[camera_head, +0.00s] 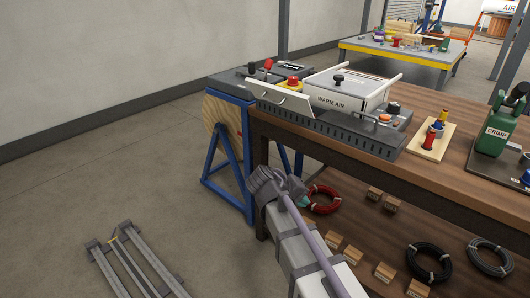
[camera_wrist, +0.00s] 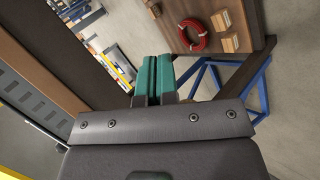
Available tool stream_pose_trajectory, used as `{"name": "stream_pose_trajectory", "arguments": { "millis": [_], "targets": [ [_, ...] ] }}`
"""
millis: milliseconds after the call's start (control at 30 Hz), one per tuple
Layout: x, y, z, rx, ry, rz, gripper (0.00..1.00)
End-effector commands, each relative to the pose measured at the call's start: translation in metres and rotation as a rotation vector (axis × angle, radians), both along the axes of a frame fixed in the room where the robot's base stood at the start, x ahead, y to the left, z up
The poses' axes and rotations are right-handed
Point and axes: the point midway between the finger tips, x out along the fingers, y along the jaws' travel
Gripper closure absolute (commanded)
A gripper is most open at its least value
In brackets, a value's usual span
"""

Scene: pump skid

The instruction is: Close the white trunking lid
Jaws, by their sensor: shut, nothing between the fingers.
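The white trunking lid (camera_head: 282,98) is a flat white panel with a small dark handle. It stands tilted up at the left end of the grey slotted trunking (camera_head: 335,133), which runs along the bench's front edge. My gripper (camera_head: 303,201) is below and in front of the bench top, well apart from the lid, and partly hidden by my wrist. In the wrist view its teal fingers (camera_wrist: 154,78) are together with nothing between them. I cannot make out the lid in the wrist view.
Behind the trunking stand the warm air unit (camera_head: 345,92) and a red button on a yellow base (camera_head: 292,82). A green crimp tool (camera_head: 498,130) is at the right. A red cable coil (camera_head: 323,199) lies on the lower shelf, near my gripper.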

Motion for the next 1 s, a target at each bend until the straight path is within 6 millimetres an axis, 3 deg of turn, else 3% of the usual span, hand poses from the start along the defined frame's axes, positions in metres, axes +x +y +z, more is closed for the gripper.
{"name": "stream_pose_trajectory", "arguments": {
  "millis": [33,133,233,300,400,500,667,1000],
  "targets": [
    [0.03,0.019,-0.045,-0.13,-0.075,0.044,1.0],
    [0.08,0.062,-0.039,-0.473,-0.297,0.139,1.0],
    [0.111,0.116,0.006,-0.802,-0.527,0.226,1.0],
    [0.121,0.145,0.049,-0.994,-0.654,0.268,1.0],
    [0.124,0.169,0.089,-1.181,-0.77,0.309,1.0],
    [0.12,0.18,0.102,-1.261,-0.825,0.333,1.0],
    [0.121,0.18,0.104,-1.258,-0.84,0.341,1.0],
    [0.151,0.155,0.148,-1.257,-0.836,0.338,1.0]
  ]
}}
